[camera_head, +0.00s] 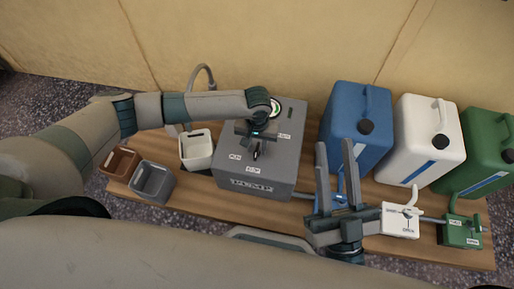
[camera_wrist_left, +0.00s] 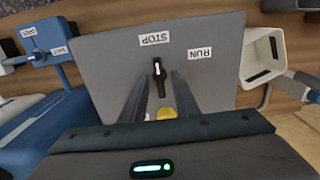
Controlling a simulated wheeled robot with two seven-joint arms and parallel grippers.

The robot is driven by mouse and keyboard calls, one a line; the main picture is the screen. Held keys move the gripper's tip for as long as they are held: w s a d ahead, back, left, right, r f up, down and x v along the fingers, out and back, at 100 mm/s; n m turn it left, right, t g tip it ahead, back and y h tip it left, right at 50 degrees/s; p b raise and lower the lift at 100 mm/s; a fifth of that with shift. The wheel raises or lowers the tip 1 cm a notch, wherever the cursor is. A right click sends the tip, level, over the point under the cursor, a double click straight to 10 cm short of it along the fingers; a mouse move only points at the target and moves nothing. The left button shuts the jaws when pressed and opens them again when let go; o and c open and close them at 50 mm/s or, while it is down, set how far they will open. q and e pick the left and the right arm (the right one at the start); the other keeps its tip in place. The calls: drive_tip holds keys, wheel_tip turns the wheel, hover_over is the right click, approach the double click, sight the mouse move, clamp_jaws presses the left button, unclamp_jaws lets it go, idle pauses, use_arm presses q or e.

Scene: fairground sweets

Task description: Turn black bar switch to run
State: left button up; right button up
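The black bar switch (camera_wrist_left: 159,80) sits on top of the grey box (camera_wrist_left: 100,70). In the wrist view its white mark points to the STOP label (camera_wrist_left: 155,39); the RUN label (camera_wrist_left: 200,54) lies to the right. In the head view the box (camera_head: 230,185) stands mid-table, and the switch is mostly hidden by my left gripper (camera_head: 257,151). My left gripper, also in the left wrist view (camera_wrist_left: 159,77), is over the box with its fingers apart, one on each side of the bar. Contact cannot be told. My right gripper (camera_head: 335,146) is open and empty, right of the box.
Blue (camera_head: 355,125), white (camera_head: 428,140) and green (camera_head: 480,150) canisters stand at the right. White (camera_head: 400,222) and green (camera_head: 460,232) valve blocks are in front of them. A white cup (camera_head: 196,150), a grey cup (camera_head: 152,180) and a brown cup (camera_head: 120,163) stand left of the box.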

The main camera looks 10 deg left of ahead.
use_arm(q)
drive_tip(key=shift+f, duration=0.35)
use_arm(e)
drive_tip(key=shift+s+r+t, duration=0.25)
drive_tip(key=shift+r+t, duration=0.05)
use_arm(q)
clamp_jaws()
